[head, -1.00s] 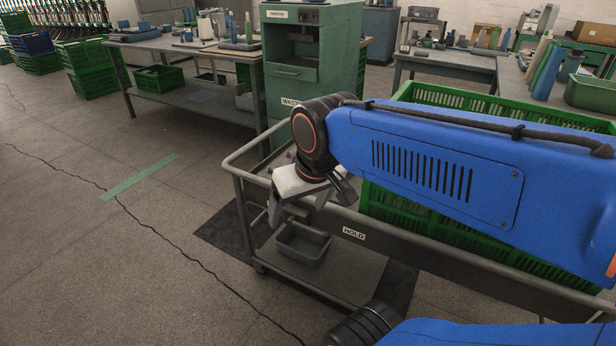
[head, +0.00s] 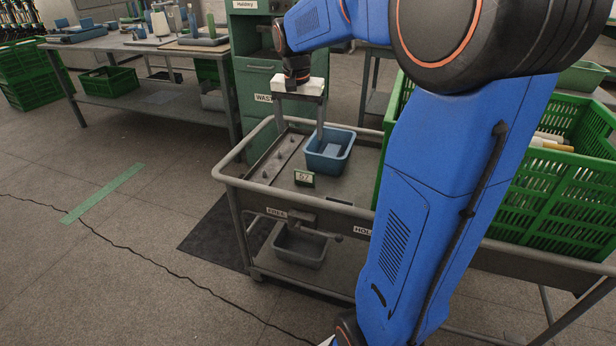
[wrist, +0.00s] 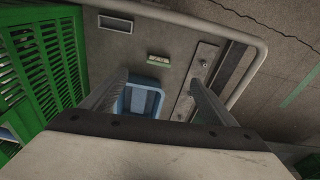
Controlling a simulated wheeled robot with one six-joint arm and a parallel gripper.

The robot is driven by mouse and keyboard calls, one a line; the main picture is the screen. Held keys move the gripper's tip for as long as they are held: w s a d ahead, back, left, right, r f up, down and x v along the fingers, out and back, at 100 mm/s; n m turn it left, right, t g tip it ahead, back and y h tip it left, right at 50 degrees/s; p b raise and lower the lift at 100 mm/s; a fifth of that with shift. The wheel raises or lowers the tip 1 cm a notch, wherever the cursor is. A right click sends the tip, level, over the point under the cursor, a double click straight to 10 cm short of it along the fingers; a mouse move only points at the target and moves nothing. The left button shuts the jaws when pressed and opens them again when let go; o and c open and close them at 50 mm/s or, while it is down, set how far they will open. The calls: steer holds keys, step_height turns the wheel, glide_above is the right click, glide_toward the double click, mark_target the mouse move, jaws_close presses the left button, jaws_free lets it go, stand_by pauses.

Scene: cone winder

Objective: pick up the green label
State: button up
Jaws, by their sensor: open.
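The green label (head: 304,179) is a small block with a pale face bearing dark marks. It stands on the grey top of the cart, in front of a blue bin. It also shows in the wrist view (wrist: 158,59), upper middle, beyond my fingertips. My gripper (head: 300,133) hangs fingers-down over the far part of the cart, behind and above the label. Its two fingers are wide apart with nothing between them that I can see as held. In the wrist view the fingers (wrist: 160,80) frame the blue bin's side of the cart.
The blue bin (head: 329,151) stands close behind the label. A metal strip with pegs (head: 272,159) lies to its left. A tall green crate (head: 552,200) with yarn cones fills the cart's right side. The cart rail (head: 290,201) runs along the front edge.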

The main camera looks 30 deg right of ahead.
steer(key=w+d, duration=0.2)
glide_toward(305, 172)
steer(key=shift+m, duration=0.4)
steer(key=f, duration=0.5)
steer(key=w+d+f, duration=0.1)
steer(key=f, duration=0.2)
steer(key=shift+w+f, duration=0.1)
steer(key=c, duration=1.1)
